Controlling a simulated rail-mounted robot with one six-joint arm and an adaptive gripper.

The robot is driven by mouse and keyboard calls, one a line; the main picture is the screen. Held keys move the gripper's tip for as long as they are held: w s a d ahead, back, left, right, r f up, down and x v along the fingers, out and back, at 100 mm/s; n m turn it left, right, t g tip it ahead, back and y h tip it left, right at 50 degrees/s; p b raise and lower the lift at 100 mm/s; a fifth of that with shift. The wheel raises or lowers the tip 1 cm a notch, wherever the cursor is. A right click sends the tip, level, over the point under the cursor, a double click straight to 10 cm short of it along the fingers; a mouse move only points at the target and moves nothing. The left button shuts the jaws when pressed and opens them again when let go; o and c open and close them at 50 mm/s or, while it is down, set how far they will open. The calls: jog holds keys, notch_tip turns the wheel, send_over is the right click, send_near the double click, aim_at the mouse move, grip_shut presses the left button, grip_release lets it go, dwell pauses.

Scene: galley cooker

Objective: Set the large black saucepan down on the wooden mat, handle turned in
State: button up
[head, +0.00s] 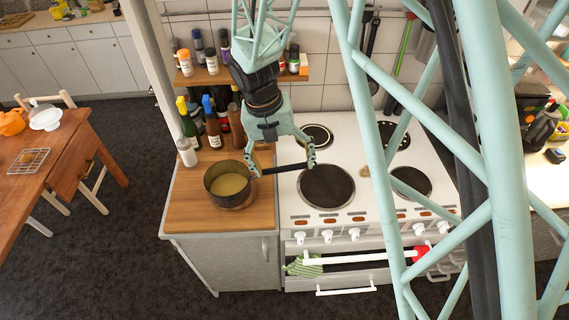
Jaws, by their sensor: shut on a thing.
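The black saucepan (212,190), with yellowish contents, is over the wooden top (185,222) left of the cooker. I cannot tell whether it rests on the wood or hangs just above it. Its dark handle (284,169) points right, across the cooker's left edge. My gripper (281,166) is over the handle from above, one finger near the pan's rim and the other near the handle's far end; it is shut on the handle. The contact itself is hard to see. I cannot make out a mat separate from the wooden top.
The white cooker (345,218) has several dark hotplates, one (326,187) just right of the handle. Bottles (213,128) stand behind the saucepan, under a spice shelf (205,77). The front of the wooden top is clear. A wooden table (62,155) stands at far left.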

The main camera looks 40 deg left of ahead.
jog(key=shift+w+a+f, duration=0.1)
jog(key=shift+w+a, duration=0.35)
jog(key=shift+w, duration=0.3)
jog(key=shift+w+a+f, duration=0.1)
jog(key=shift+w+a, duration=0.35)
jog(key=shift+w, duration=0.3)
jog(key=shift+f+p, duration=0.55)
jog(key=shift+f, duration=1.3)
jog(key=o, duration=1)
jog(key=shift+o, duration=0.2)
notch_tip(320, 180, up, 12)
jog(key=s+a+b, duration=0.1)
jog(key=shift+s+a, duration=0.25)
jog(key=shift+a, duration=0.1)
